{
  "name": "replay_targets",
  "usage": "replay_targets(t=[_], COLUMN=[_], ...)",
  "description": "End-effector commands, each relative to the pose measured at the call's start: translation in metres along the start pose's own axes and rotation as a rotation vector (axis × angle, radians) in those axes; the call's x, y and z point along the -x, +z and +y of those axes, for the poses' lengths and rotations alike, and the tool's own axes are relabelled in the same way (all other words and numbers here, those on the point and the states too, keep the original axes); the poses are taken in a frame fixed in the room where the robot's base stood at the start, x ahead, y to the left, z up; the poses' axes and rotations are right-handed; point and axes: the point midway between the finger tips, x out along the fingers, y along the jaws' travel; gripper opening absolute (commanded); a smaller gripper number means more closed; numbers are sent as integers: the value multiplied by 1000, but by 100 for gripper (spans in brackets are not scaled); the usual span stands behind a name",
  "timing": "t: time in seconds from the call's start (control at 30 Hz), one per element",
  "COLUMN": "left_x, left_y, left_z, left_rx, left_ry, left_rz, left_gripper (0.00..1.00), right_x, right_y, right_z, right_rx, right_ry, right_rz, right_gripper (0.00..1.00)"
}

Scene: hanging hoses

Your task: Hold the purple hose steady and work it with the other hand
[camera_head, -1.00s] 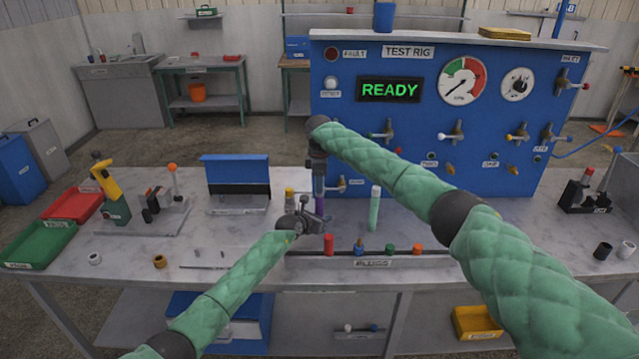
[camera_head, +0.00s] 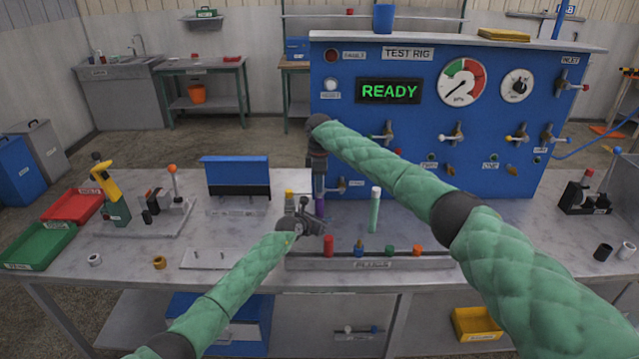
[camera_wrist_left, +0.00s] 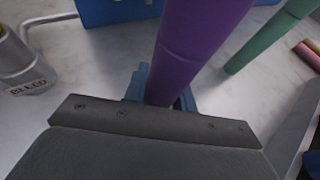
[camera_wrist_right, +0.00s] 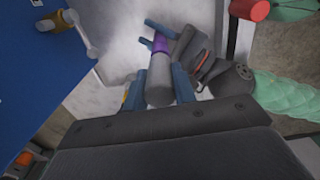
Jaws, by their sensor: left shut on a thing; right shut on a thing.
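The purple hose (camera_head: 320,206) stands upright on the bench in front of the blue test rig. My left gripper (camera_head: 313,218) is shut on it low down; the left wrist view shows the purple hose (camera_wrist_left: 195,45) rising between its blue fingers. My right gripper (camera_head: 318,172) is directly above, pointing down. In the right wrist view its blue fingers are shut on a grey cylinder (camera_wrist_right: 160,85) in line with the purple hose (camera_wrist_right: 160,44). I cannot tell how far the two overlap. The hose's lower end is hidden by my left gripper.
A green hose (camera_head: 375,212) stands just to the right. A rack (camera_head: 400,263) with red, blue, green and orange fittings lies in front. The test rig (camera_head: 400,150) with its valves is close behind.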

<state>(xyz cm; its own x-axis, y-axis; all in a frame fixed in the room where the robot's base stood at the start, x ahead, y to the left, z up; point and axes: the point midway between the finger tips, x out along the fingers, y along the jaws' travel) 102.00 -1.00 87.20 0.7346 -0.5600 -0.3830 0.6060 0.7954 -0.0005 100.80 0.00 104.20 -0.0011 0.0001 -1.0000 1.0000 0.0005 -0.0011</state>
Motion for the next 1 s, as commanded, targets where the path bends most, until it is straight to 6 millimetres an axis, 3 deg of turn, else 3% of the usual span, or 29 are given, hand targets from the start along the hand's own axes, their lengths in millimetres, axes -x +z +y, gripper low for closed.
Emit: replay_targets(t=[1.0], left_x=[0], left_y=[-1], left_z=[1], left_rx=[0], left_ry=[1], left_rz=[1], left_gripper=[3], right_x=[19], right_y=[0], right_z=[0], right_rx=[0], right_ry=[0], right_rz=[0], right_gripper=[2])
